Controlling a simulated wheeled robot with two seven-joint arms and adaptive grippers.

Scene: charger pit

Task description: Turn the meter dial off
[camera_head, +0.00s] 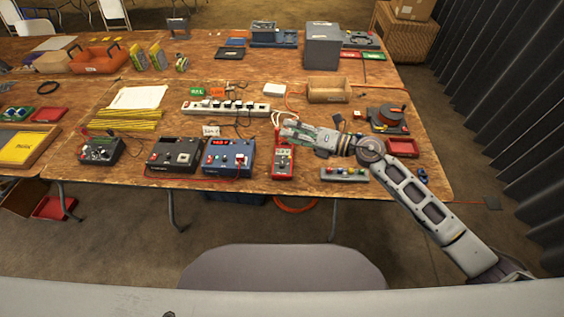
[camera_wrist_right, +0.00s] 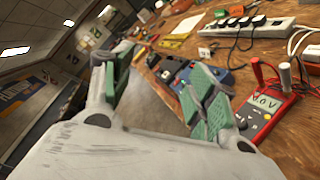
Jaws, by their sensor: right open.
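The red meter (camera_head: 283,168) lies near the front edge of the wooden table, its pale display lit with a reading. My left gripper is not in view.
A blue power supply (camera_head: 228,157) and a dark box (camera_head: 174,156) stand left of the meter. A button strip (camera_head: 344,174) lies to its right. A white power strip (camera_head: 226,108) with several plugs lies behind. Cables run around the meter. A chair back (camera_head: 283,267) stands in front.

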